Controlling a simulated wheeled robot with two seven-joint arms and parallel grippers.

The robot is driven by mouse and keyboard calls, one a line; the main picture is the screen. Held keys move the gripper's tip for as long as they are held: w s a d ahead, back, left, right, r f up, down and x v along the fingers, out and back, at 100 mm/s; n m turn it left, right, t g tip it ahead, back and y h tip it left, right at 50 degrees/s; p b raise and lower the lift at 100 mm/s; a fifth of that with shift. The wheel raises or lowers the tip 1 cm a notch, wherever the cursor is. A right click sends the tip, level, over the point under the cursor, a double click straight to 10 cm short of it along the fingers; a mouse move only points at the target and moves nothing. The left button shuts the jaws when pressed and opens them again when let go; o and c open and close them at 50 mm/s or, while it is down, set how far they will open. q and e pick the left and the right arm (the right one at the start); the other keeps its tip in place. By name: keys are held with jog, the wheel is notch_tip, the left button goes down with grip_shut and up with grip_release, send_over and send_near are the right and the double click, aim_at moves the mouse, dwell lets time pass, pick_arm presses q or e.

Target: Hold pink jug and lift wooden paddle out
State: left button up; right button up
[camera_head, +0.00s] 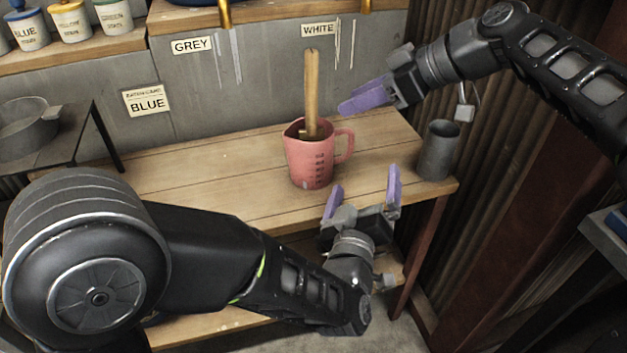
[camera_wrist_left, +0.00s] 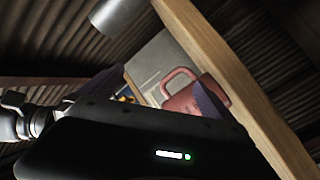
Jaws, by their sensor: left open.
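The pink jug (camera_head: 311,160) stands upright on the wooden table, its handle to the right. The wooden paddle (camera_head: 312,85) stands in it, its shaft rising above the rim and its lower end hidden inside. My left gripper (camera_head: 364,194) is open and empty, in front of the jug and to its right, with its fingers pointing up in the picture. My right gripper (camera_head: 362,103) is above the table, to the right of the paddle and apart from it; its purple fingers overlap, so its opening is unclear. In the left wrist view the jug (camera_wrist_left: 184,103) shows partly behind a finger.
A grey metal cup (camera_head: 438,150) stands at the right end of the wooden table (camera_head: 215,180). A dark side table (camera_head: 60,135) with a grey pot (camera_head: 27,121) is at the left. Labelled paint pots (camera_head: 70,22) sit on a shelf at the back left. The table left of the jug is clear.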

aim_at(313, 170)
pick_arm(q)
jog(key=w+a+m+y, duration=0.1)
jog(key=a, duration=0.2)
jog(key=w+a+f+m+y, duration=0.1)
jog(key=a+y, duration=0.1)
jog(key=a, duration=0.1)
jog(key=a+m+y, duration=0.2)
jog(key=a, duration=0.1)
jog(key=shift+w+a+f+t, duration=0.15)
jog(key=shift+w+t, duration=0.15)
jog(key=shift+w, duration=0.1)
jog(key=shift+w, duration=0.1)
jog(key=shift+w+a, duration=0.15)
jog(key=shift+w, duration=1.8)
jog(key=shift+w+a, duration=0.1)
jog(key=shift+w, duration=1.8)
jog(key=shift+c, duration=0.2)
